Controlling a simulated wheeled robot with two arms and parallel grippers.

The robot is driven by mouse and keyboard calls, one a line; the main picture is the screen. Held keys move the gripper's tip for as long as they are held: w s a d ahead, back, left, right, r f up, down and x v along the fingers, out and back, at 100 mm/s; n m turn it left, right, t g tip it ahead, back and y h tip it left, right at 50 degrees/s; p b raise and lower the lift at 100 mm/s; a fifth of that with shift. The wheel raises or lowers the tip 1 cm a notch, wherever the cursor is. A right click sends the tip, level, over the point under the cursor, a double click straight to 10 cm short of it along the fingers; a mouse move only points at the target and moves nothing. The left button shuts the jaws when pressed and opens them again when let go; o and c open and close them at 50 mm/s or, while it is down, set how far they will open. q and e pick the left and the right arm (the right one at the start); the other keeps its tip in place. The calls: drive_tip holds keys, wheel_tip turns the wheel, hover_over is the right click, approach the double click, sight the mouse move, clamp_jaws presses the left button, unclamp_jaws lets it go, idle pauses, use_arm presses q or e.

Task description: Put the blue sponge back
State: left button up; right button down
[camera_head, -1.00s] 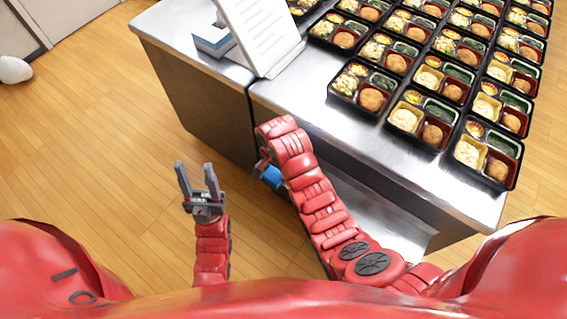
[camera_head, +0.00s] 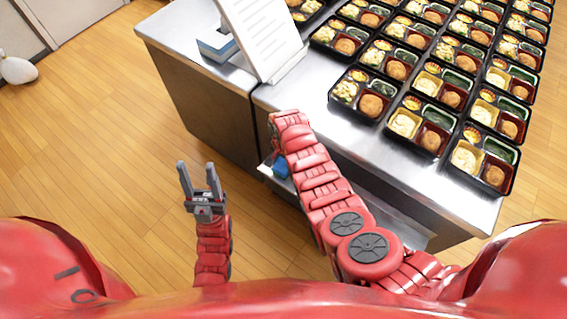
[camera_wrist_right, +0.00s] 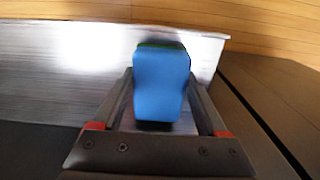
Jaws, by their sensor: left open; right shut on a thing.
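The blue sponge (camera_head: 281,168) shows in the head view as a small blue patch at the table's front side, mostly hidden by my right arm. In the right wrist view the sponge (camera_wrist_right: 161,85) is between the two fingers of my right gripper (camera_wrist_right: 163,100), with a dark green layer at its far end. My right gripper is shut on it, over a grey metal surface (camera_wrist_right: 70,65); I cannot tell whether the sponge touches that surface. My left gripper (camera_head: 200,182) is open and empty above the wooden floor, apart from the table.
The steel table (camera_head: 300,97) holds several filled bento trays (camera_head: 420,124) on the right. A white sheet on a stand (camera_head: 263,35) and a blue and white box (camera_head: 216,44) stand at its far left. A lower metal shelf shows under the tabletop.

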sight(283, 164)
drive_tip(key=shift+f, duration=0.25)
drive_tip(key=shift+f, duration=0.2)
unclamp_jaws()
drive_tip(key=shift+r, duration=0.15)
drive_tip(key=shift+r, duration=0.65)
wheel_tip(283, 164, up, 11)
drive_tip(key=b, duration=0.1)
drive_tip(key=shift+f, duration=0.1)
